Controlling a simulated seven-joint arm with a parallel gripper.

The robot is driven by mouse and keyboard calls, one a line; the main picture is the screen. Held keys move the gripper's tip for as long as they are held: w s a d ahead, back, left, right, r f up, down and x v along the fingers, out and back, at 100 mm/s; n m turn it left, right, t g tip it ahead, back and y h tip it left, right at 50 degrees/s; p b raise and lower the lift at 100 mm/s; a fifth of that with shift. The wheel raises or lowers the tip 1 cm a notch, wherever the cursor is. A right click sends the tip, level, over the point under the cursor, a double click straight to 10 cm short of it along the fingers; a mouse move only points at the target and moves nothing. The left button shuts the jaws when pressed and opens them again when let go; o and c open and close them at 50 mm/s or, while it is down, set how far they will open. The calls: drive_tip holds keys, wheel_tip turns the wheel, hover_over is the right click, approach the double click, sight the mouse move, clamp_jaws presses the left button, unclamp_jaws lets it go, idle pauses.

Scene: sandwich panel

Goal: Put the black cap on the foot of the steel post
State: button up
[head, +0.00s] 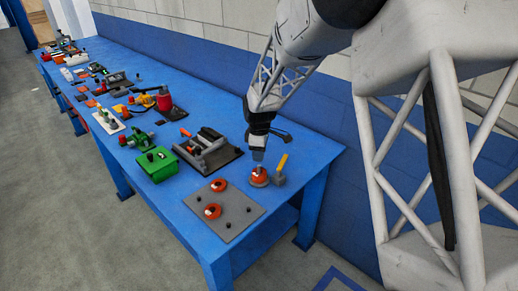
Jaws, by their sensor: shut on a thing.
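My gripper (258,165) points straight down near the right end of the blue table, shut on a small orange-red round piece (259,180) at its tips. The piece is at or just above the table, beside the panel's right corner; its details are too small to tell. A flat grey panel (237,219) lies at the table's front corner. Several small dark round pieces, one of them here (228,225), are on it; I cannot tell which is the black cap. Two orange-red round parts (213,211) with pale marks also sit on the panel. I cannot make out the steel post for certain.
A grey block with a yellow upright handle (281,168) stands close right of my gripper. A dark fixture (211,152) and a green box (157,164) lie to the left. More items crowd the blue table (315,152) further back; its right end is mostly bare.

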sight(259, 166)
drive_tip(key=shift+f, duration=1.05)
drive_tip(key=shift+f, duration=1.55)
idle(2.1)
drive_tip(key=o, duration=1)
drive_tip(key=shift+o, duration=0.4)
drive_tip(key=shift+o, duration=1.2)
drive_tip(key=shift+r, duration=0.1)
drive_tip(key=shift+r, duration=3.65)
